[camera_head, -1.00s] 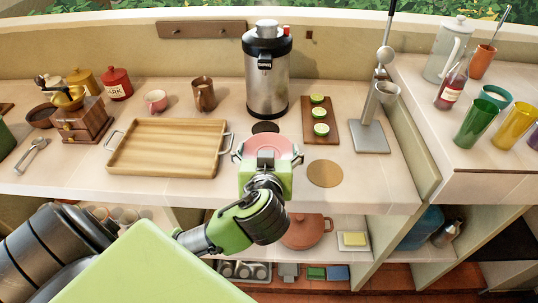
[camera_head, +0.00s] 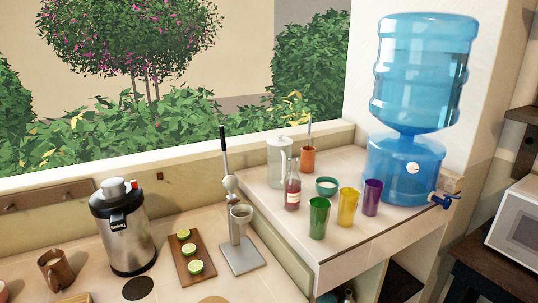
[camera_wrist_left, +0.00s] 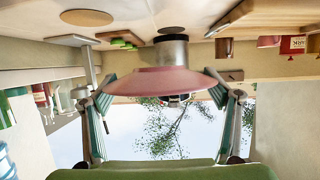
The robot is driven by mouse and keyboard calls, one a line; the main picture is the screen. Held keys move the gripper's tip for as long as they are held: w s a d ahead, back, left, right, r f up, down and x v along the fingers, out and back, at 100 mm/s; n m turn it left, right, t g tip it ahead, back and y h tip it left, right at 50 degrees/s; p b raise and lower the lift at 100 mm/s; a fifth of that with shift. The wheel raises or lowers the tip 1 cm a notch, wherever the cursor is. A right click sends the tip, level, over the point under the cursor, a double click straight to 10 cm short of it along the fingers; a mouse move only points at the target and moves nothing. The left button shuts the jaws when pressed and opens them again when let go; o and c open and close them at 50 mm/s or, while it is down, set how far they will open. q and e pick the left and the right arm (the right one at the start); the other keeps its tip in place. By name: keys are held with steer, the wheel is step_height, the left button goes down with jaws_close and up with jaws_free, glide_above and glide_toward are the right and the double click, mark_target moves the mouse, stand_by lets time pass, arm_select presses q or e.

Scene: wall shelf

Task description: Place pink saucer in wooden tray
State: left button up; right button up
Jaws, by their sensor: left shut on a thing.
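The pink saucer (camera_wrist_left: 160,82) fills the middle of the left wrist view, which looks upside down. My left gripper (camera_wrist_left: 162,97) is shut on it, with a finger at each side of the saucer. The saucer and left gripper are out of the head view. The wooden tray (camera_wrist_left: 268,10) shows in part at the upper right of the wrist view. In the head view only a small piece of the tray (camera_head: 76,298) shows at the bottom left edge, below the brown mug. My right gripper is in neither view.
A steel urn (camera_head: 122,230), a board with lime halves (camera_head: 190,258) and a metal press (camera_head: 240,245) stand on the counter. A brown mug (camera_head: 57,272) is at the left. Coloured cups (camera_head: 348,207) and a water dispenser (camera_head: 410,130) stand on the right counter.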

arm_select(q)
steer(key=w+d+f+m+t+h, duration=0.15)
steer(key=d+f+m+h, duration=0.25)
steer(key=f+m+h, duration=0.5)
steer(key=r+m+g+h, duration=0.1)
steer(key=r+m+h, duration=0.1)
steer(key=r, duration=0.2)
steer(key=d+r+m+g+h, duration=0.1)
steer(key=r+m+g+h, duration=0.1)
steer(key=r+m+h, duration=0.1)
steer(key=s+d+r+m+g+h+b, duration=0.1)
steer(key=r+m+g+h, duration=0.1)
steer(key=r, duration=0.4)
steer(key=shift+r+m+h, duration=0.1)
steer(key=shift+m+h, duration=0.2)
steer(key=shift+h, duration=0.3)
steer(key=shift+s+r+g, duration=0.25)
steer(key=shift+r+g, duration=0.1)
steer(key=shift+a, duration=0.1)
